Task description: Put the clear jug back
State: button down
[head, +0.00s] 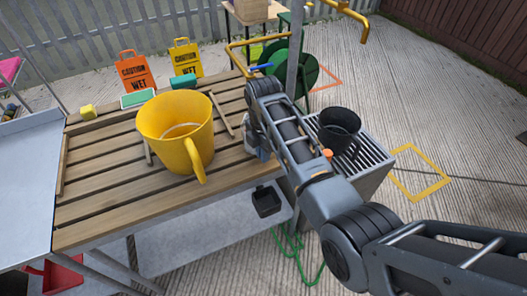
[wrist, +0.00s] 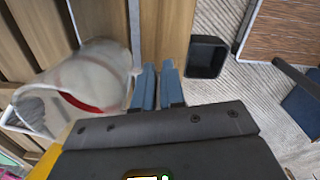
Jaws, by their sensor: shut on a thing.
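The clear jug (wrist: 85,78) shows in the wrist view, left of my fingers, see-through with a red mark on it. Its near side reaches my gripper (wrist: 158,88), whose two blue-grey fingers are close together on it; the exact contact is hard to see. In the head view my arm comes down at the right end of the slatted wooden table (head: 95,195) and hides most of the jug and the fingers. A large yellow jug (head: 172,125) stands on the table to the left of my gripper.
A black jug (head: 338,127) stands on a grated stand (head: 375,158) right of my arm. A small black bin (head: 266,201) hangs at the table's front. The table's front left is clear.

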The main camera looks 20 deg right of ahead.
jog(key=shift+f, duration=0.15)
jog(key=c, duration=1.2)
grip_release()
notch_tip(320, 180, up, 12)
jog(key=shift+r, duration=0.2)
